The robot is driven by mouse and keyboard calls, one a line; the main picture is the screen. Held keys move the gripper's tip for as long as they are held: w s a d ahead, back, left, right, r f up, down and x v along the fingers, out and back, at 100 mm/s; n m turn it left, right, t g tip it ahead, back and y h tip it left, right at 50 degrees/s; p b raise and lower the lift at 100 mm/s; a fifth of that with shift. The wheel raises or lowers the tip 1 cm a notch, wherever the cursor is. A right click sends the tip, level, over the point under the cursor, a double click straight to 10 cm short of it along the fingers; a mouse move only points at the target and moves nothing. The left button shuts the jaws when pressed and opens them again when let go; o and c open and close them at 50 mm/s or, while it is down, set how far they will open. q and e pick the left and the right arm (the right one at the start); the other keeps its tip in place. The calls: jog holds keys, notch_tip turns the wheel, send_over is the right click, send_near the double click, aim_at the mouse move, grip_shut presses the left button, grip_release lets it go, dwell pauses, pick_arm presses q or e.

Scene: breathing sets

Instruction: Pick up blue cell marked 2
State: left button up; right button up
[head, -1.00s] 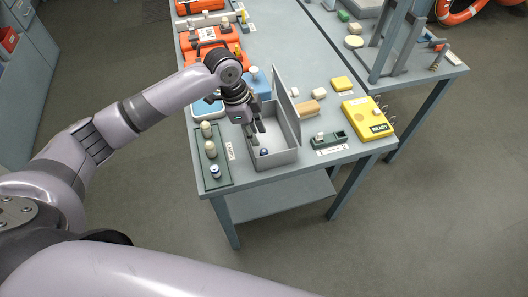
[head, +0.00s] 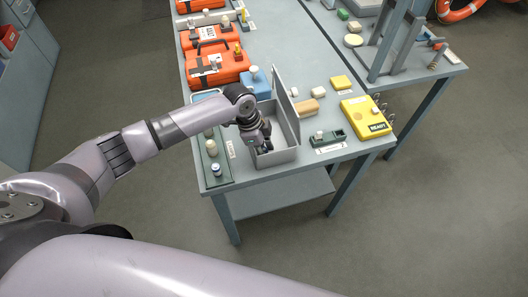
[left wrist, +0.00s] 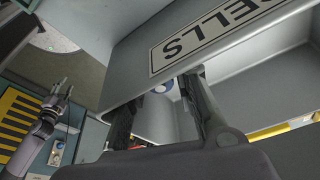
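In the head view my left gripper (head: 264,149) is down inside the box and hides the cell. The fingers are apart, and no firm contact with the cell shows. A gripper that appears to be my right one (left wrist: 62,88) shows at the left of the left wrist view, prongs apart and empty.
The box's raised lid (head: 285,100) stands behind my left gripper. A green tray (head: 219,181) with several cells lies left of the box. A green holder (head: 340,136) and a yellow READY unit (head: 362,118) stand to the right. Orange cases (head: 215,65) are farther back.

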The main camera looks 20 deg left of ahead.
pick_arm(q)
jog(key=shift+c, duration=0.5)
grip_shut()
jog(key=shift+r, duration=0.15)
